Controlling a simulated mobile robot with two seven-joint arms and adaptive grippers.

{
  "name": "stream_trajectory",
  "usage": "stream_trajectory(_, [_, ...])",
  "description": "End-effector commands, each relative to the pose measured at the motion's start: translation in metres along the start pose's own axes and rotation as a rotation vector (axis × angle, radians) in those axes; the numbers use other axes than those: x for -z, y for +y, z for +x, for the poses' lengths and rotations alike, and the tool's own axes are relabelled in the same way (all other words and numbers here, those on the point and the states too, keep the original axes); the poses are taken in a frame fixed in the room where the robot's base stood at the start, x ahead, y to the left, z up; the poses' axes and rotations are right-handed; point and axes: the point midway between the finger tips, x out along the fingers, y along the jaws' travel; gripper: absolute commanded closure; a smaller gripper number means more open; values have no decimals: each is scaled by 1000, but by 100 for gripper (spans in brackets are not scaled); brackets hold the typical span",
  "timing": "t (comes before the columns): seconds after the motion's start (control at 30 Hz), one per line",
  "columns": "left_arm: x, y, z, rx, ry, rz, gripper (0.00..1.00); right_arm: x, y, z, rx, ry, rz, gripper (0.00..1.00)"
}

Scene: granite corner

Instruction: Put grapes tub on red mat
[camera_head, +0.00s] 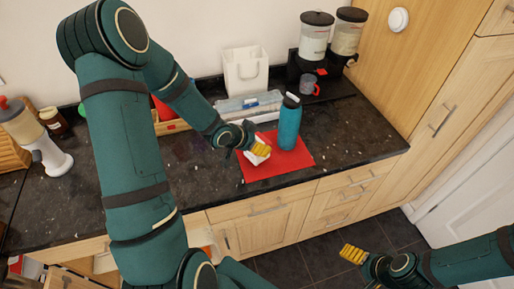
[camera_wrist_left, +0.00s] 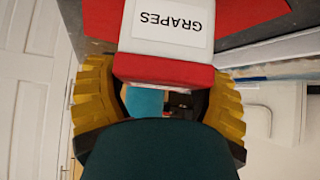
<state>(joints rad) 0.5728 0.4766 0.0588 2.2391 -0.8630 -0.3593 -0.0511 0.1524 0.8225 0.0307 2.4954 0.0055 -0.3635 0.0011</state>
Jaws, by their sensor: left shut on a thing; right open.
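The grapes tub (camera_wrist_left: 168,32) is white with a red band and a "GRAPES" label, seen close up in the left wrist view. My left gripper (camera_wrist_left: 160,95) is shut on it, with yellow fingers on both sides. In the head view the tub (camera_head: 257,157) is partly hidden by the left gripper (camera_head: 260,150) and is over the left part of the red mat (camera_head: 280,173). I cannot tell whether it touches the mat. My right gripper (camera_head: 353,254) is open and empty, low at the right in front of the cabinets.
A teal bottle (camera_head: 289,122) stands upright on the mat, right of the tub. The counter (camera_head: 360,133) right of the mat is clear.

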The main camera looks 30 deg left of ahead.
Motion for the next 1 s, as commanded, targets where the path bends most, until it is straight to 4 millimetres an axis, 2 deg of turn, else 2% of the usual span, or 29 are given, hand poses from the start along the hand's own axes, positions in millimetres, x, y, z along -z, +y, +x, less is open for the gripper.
stream_trajectory(0.13, [-14, 1, 15, -2, -1, 0, 69, 0, 2, 5, -1, 0, 0, 10])
stream_trajectory(0.5, [-16, 0, 17, 0, 0, 0, 69, -1, 3, 8, -1, 0, 0, 10])
stream_trajectory(0.53, [-16, 0, 17, 0, -1, 0, 20, -1, 3, 8, -2, 0, 0, 10])
stream_trajectory(0.6, [-16, 0, 16, 0, -1, 0, 0, -1, 2, 7, -2, 0, 0, 10])
stream_trajectory(1.0, [-13, 0, 10, 1, 0, 0, 0, 0, 1, 3, -1, 0, 0, 10])
